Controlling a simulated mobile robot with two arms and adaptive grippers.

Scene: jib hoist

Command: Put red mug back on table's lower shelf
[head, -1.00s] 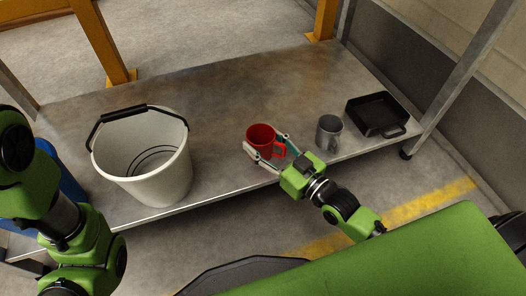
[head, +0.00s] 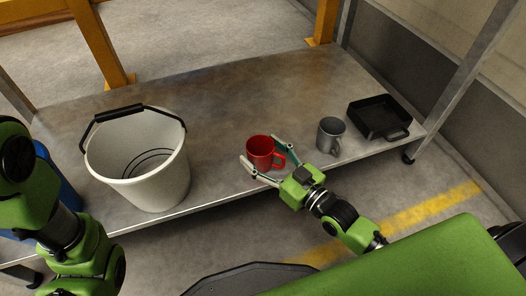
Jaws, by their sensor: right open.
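The red mug (head: 260,152) stands upright on the table's lower shelf (head: 225,105), near its front edge, with its handle to the right. My right gripper (head: 262,154) is open, with one finger on the left of the mug and the other behind it on the right. I cannot tell whether either finger touches the mug. My left gripper is out of the picture; only my left arm shows at the left edge.
A white bucket (head: 140,172) with a black handle stands to the left on the shelf. A grey mug (head: 331,134) and a black square pan (head: 376,117) stand to the right. A blue object (head: 58,180) shows behind my left arm. The shelf's back middle is clear.

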